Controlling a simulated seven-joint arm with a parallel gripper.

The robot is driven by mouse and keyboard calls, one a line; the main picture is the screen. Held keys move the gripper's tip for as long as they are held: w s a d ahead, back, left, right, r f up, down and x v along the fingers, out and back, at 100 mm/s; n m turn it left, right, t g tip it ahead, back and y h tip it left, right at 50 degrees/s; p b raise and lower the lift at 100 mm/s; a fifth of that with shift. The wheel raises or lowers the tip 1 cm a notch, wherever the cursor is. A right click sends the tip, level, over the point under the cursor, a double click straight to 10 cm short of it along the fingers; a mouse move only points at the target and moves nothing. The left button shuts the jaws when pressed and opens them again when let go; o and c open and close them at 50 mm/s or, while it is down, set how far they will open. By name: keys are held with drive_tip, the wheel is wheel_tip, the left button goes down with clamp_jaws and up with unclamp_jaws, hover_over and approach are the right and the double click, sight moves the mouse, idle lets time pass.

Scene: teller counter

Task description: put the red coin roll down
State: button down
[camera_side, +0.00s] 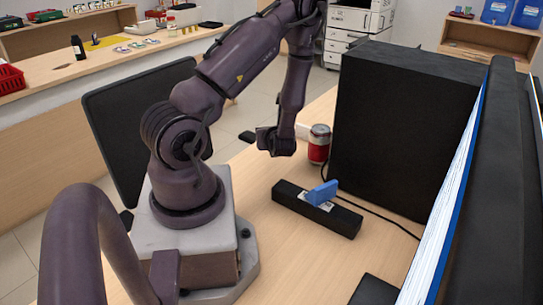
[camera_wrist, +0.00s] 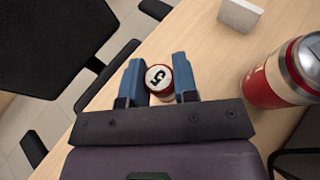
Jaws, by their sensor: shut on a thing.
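The red coin roll (camera_wrist: 159,79) shows in the wrist view, its pale round end marked with a dark 5 facing the camera. My gripper (camera_wrist: 158,72) has its two blue fingers on either side of the roll and is shut on it. In the side view my gripper (camera_side: 274,142) hangs at the far part of the wooden counter, left of a red can. The coin roll cannot be made out there. Whether the roll's lower end touches the counter (camera_wrist: 215,65) is hidden.
The red can (camera_side: 319,147) stands close to the right of my gripper; it also shows in the wrist view (camera_wrist: 268,88). A black bar with a blue piece (camera_side: 322,192) lies nearer. A pale block (camera_wrist: 240,14) is farther off.

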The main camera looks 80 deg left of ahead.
drive_tip(key=shift+f, duration=2.65)
drive_tip(key=shift+f, duration=0.1)
drive_tip(key=c, duration=0.9)
unclamp_jaws()
